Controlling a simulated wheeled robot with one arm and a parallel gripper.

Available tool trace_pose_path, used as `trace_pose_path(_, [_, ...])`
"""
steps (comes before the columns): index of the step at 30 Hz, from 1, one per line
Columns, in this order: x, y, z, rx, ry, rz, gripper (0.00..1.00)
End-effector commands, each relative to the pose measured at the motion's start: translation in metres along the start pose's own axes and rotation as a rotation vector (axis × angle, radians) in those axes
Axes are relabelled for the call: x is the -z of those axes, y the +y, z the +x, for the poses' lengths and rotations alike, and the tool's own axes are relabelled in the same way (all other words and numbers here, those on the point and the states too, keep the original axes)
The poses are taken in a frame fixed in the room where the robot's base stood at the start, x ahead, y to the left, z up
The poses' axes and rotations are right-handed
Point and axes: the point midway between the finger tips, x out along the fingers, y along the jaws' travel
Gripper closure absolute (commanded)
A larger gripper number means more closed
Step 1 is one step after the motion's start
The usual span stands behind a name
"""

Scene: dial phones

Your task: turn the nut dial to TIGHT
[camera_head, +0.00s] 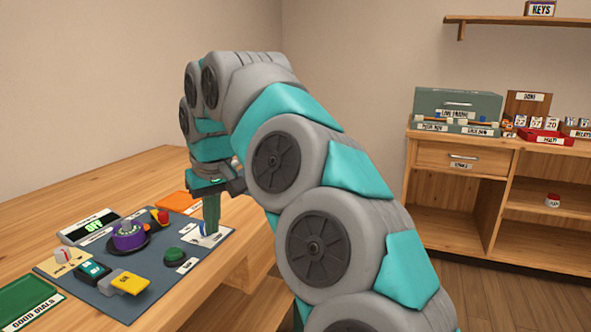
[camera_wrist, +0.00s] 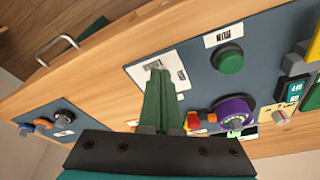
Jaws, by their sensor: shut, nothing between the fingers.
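My gripper (camera_head: 211,226) points down with its green fingers shut and empty, over the right end of the dark control panel (camera_head: 156,274). In the wrist view the fingertips (camera_wrist: 160,75) are in front of a white printed card (camera_wrist: 172,62) on the panel and hide part of it. No dial readably marked as the nut dial or TIGHT shows. A purple knob (camera_head: 127,237) on a black base stands left of my gripper.
A display (camera_head: 90,226) shows green lettering. A wooden shelf unit (camera_head: 463,184) stands at right.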

Motion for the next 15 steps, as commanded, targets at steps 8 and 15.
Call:
trace_pose_path(8, [0.001, -0.005, -0.002, -0.002, 0.004, 0.002, 1.0])
trace_pose_path(15, [0.002, -0.01, -0.001, 0.0, 0.005, 0.0, 1.0])
